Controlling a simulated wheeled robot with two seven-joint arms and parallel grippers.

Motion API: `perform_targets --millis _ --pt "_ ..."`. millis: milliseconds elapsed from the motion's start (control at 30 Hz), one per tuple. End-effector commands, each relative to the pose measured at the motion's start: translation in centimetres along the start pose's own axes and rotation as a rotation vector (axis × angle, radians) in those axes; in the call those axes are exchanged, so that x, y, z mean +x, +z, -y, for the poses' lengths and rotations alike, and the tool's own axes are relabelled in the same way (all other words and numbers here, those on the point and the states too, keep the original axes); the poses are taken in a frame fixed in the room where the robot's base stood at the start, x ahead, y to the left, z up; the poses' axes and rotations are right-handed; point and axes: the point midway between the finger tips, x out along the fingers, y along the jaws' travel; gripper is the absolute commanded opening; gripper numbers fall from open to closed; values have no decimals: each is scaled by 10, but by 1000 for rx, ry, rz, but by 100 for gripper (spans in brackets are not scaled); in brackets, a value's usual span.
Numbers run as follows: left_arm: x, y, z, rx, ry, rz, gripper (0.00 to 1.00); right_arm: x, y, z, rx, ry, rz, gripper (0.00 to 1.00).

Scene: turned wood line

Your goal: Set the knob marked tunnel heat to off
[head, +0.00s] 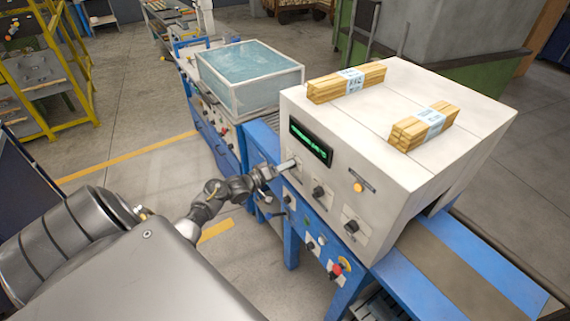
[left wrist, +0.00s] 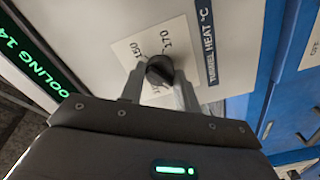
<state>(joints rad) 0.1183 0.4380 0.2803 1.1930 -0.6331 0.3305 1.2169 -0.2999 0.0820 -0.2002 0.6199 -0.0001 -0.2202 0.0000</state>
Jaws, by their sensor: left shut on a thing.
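The tunnel heat knob (left wrist: 160,70) is a round black knob on a pale plate with marks 150 and 170 in view. A dark label reading TUNNEL HEAT °C (left wrist: 208,50) is beside it. My left gripper (left wrist: 159,84) is shut on the knob, one finger on each side. In the head view my left gripper (head: 288,165) reaches the front face of the white machine (head: 430,75) and hides the knob. An off mark does not show, and the lower part of the dial is covered. My right gripper is not in view.
A green-lit display (head: 311,145) is just above the gripper, reading COOLING 14 in part. Another black knob (head: 318,192), an orange button (head: 358,187) and a lower knob (head: 351,226) are to the right. A red button (head: 336,271) is below on the blue frame.

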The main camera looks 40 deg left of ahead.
Motion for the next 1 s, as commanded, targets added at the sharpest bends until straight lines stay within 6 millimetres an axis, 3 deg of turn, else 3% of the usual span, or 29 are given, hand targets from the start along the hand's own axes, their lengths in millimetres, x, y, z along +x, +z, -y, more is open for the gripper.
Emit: perform_targets --millis 367,400,533,833,1000 --pt "0 2 1 -7 -2 3 9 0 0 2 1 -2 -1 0" --pt "0 2 1 -7 -2 3 37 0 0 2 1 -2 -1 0" --pt "0 2 1 -6 -1 2 54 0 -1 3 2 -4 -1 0" --pt "-2 1 1 -4 -1 1 54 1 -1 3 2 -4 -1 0" --pt "-21 2 3 -3 -2 1 54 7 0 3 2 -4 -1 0"
